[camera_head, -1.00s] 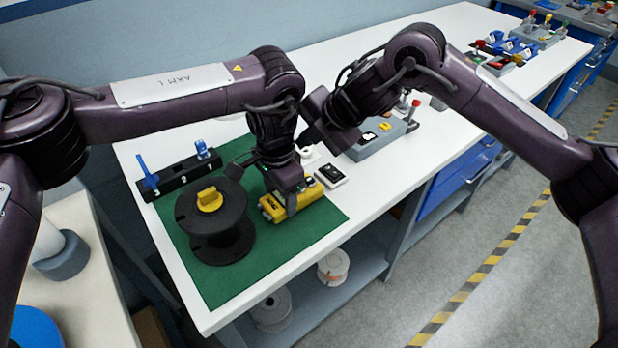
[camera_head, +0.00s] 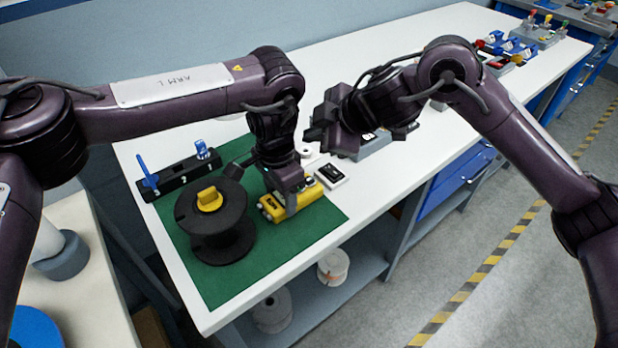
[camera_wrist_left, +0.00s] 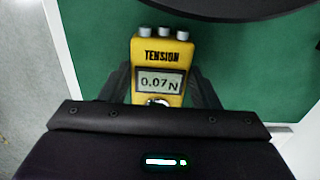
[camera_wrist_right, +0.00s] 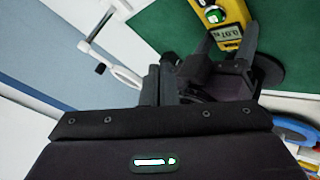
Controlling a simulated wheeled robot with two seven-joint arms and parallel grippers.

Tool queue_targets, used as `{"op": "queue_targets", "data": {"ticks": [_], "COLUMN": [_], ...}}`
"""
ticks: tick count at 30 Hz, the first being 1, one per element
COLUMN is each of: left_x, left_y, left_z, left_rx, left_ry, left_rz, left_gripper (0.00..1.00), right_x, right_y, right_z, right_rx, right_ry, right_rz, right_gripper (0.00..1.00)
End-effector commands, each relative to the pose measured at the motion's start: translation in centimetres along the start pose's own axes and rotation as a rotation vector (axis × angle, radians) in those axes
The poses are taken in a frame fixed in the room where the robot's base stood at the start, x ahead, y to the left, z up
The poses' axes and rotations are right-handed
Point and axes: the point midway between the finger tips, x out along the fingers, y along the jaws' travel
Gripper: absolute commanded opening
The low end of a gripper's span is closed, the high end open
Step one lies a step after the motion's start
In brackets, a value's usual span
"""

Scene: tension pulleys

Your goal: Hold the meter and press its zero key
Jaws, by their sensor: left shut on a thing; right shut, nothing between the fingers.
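The yellow tension meter (camera_head: 270,213) is on the green mat (camera_head: 318,222), beside the black spool. My left gripper (camera_head: 293,203) is shut on its sides from above. In the left wrist view the meter (camera_wrist_left: 160,58) reads 0.07 N. A round key (camera_wrist_left: 157,101) below the display is partly hidden by my gripper. The right wrist view shows the meter (camera_wrist_right: 226,30) at the top, with a round key (camera_wrist_right: 214,16) above the display. My right gripper (camera_head: 316,135) is shut and empty, raised above and behind the meter, apart from it.
A black spool with a yellow knob (camera_head: 209,199) stands left of the meter. A black bracket with blue parts (camera_head: 180,177) lies behind it. A small white-and-black box (camera_head: 330,175) is right of the meter. A grey box (camera_head: 372,148) is partly hidden behind my right gripper.

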Motion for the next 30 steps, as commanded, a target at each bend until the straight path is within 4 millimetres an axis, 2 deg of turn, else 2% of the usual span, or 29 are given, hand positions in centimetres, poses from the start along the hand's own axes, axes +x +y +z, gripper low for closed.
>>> {"op": "queue_targets", "data": {"ticks": [18, 30], "left_x": [-0.1, -0.1], "left_y": [0.0, 0.0], "left_z": [0.0, 0.0], "left_rx": [0.0, 0.0], "left_ry": [0.001, 0.001], "left_rz": [0.0, 0.0], "left_gripper": [0.23, 0.23], "right_x": [5.2, 6.0], "right_y": [-3.8, -4.4], "right_z": [3.8, 4.4], "right_rx": [0.0, -0.001], "right_ry": [-0.001, 0.0], "right_rz": [-0.004, 0.0], "right_gripper": [0.0, 0.0]}}
